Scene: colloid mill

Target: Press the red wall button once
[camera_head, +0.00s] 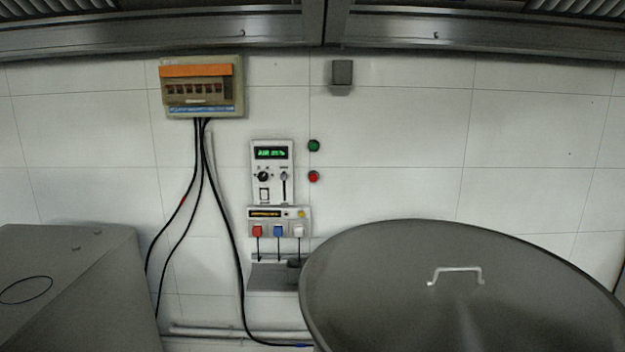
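The red wall button (313,177) is a small round button on the white tiled wall, just right of the control panel. A green button (314,146) sits directly above it. Neither of my grippers is in the head view, so nothing of mine touches the red button there.
A control panel (272,172) with a green display is left of the buttons, above a socket strip (279,221). A breaker box (202,87) with hanging cables is upper left. A large round metal lid (460,290) fills the lower right; a grey metal box (70,285) stands lower left.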

